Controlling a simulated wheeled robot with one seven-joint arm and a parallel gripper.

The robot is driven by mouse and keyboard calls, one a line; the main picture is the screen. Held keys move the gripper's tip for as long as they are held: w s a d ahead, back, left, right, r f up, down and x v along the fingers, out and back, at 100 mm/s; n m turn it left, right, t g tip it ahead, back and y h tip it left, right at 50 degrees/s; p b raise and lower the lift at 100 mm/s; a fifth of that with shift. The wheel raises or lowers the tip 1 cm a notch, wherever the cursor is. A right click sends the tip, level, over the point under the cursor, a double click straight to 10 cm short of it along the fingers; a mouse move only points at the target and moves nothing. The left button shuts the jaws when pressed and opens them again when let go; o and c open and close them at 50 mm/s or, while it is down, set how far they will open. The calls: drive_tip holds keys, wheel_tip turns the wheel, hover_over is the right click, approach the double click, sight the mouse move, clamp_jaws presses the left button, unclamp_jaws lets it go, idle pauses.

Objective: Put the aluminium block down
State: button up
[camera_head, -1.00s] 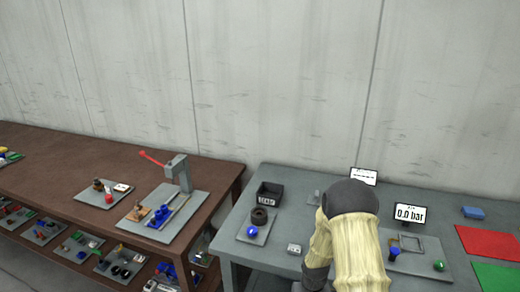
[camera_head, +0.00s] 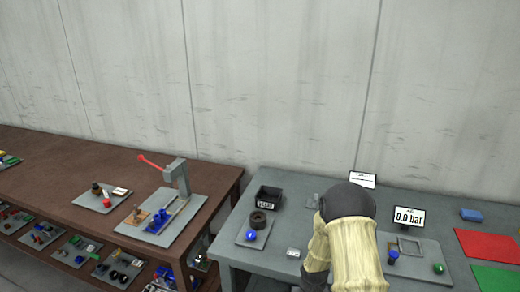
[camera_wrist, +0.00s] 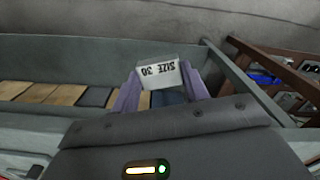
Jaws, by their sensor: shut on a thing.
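In the wrist view, a pale grey block (camera_wrist: 158,70) with an upside-down "SIZE 30" label sits between the two fingers of my gripper (camera_wrist: 160,88). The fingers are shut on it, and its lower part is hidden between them. I take it to be the aluminium block. In the head view, my arm hides the gripper and the held block. I cannot tell how far the block is from any surface.
The grey table (camera_head: 330,262) holds a black bin (camera_head: 269,194), a plate with a dark ring (camera_head: 258,219) and blue ball (camera_head: 251,236), a small labelled block (camera_head: 293,253), a "0.0 bar" display (camera_head: 408,217), and red (camera_head: 488,243) and green (camera_head: 497,278) mats. A brown table (camera_head: 110,165) stands left.

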drive_tip(key=s+f, duration=0.4)
drive_tip(key=f, duration=1.1)
